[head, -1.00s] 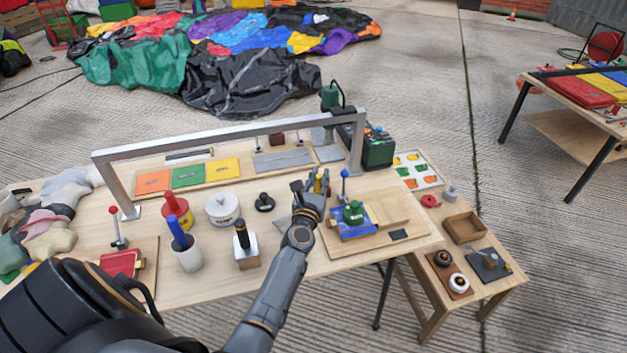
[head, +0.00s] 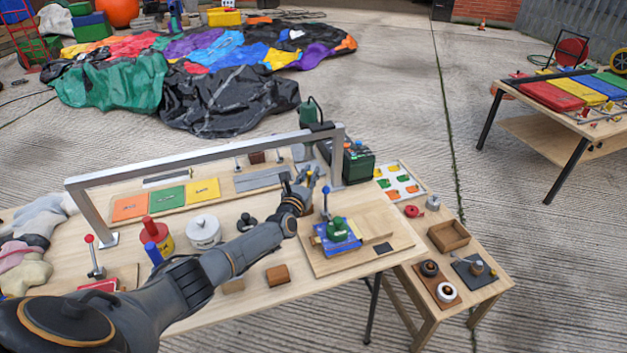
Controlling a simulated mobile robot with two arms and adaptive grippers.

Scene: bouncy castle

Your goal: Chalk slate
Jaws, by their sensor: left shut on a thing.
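A dark grey flat panel (head: 260,179), which looks like the slate, lies at the back of the wooden table, right of the orange, green and yellow cards. My left gripper (head: 302,182) is just right of the panel's right end, under the metal frame. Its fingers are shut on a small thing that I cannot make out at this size. I cannot tell whether the fingers or the held thing touch anything. My left forearm hides part of the table's middle and front. My right gripper is not in view.
A metal gantry frame (head: 200,158) spans the table's back. A clamp with a green block and blue plate (head: 338,236) stands right of my gripper. A white tin (head: 203,231) and a red pot (head: 156,238) stand left. A wooden block (head: 278,275) lies near the front edge.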

